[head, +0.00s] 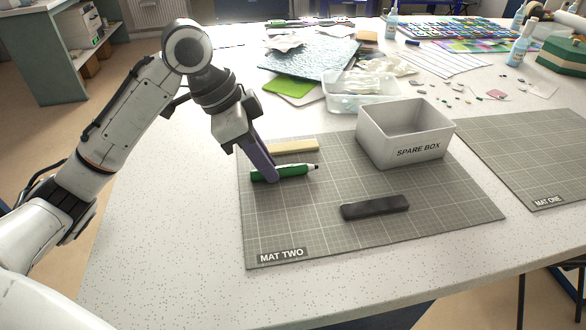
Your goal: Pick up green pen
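The green pen (297,170) lies on mat two (300,225), near its far left corner. It points to the right, with a pale band and a dark tip at that end. My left gripper (271,178) reaches down over the left part of the pen. One purple-grey finger crosses in front of the pen and hides a piece of it. The other finger cannot be made out, so I cannot tell whether the gripper is open or shut on the pen. The pen appears to rest on the mat. My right gripper is not in view.
A beige block (293,147) lies just behind the pen. A dark bar (374,207) lies nearer the front. The grey spare box (392,150) stands at the mat's far right. Mat one (540,150) is to the right. The mat's front left is clear.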

